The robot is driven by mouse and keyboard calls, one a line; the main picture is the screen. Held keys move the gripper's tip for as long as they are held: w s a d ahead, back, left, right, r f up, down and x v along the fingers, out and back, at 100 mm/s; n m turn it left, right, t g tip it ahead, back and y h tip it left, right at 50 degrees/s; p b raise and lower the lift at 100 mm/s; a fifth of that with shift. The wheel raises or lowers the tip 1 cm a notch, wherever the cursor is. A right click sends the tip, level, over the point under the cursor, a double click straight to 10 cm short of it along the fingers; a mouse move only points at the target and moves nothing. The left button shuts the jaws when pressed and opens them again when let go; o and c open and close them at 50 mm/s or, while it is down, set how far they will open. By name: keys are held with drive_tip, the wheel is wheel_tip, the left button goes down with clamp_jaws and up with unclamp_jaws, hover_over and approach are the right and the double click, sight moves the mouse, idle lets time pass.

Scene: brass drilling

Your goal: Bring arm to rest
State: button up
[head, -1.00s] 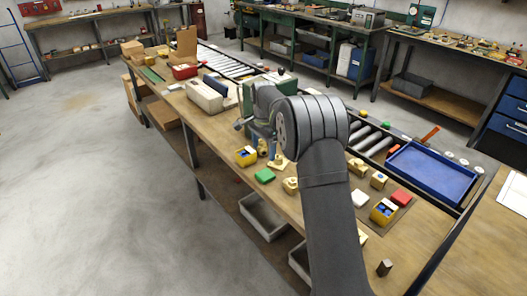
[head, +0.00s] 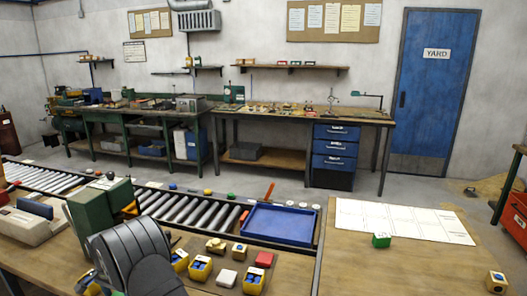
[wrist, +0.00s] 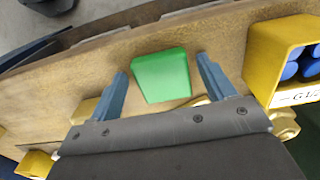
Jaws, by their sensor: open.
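My gripper (wrist: 164,72) is open in the wrist view, its two blue-grey fingers apart with nothing held. A green block (wrist: 162,80) shows between and beyond the fingertips, over the wooden bench; I cannot tell the height gap. A yellow bin (wrist: 258,60) with blue parts is to the right, and a brass fitting (wrist: 284,124) lies below it. In the head view my dark arm fills the lower left and hides most of the gripper and the bench under it.
In the head view, yellow bins (head: 200,271), a white block (head: 227,278) and a red block (head: 264,259) stand right of my arm. A blue tray (head: 280,226) sits behind by the rollers (head: 185,209). White sheets (head: 400,219) and a green block (head: 381,240) lie at right.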

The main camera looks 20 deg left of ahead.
drive_tip(key=shift+r, duration=1.95)
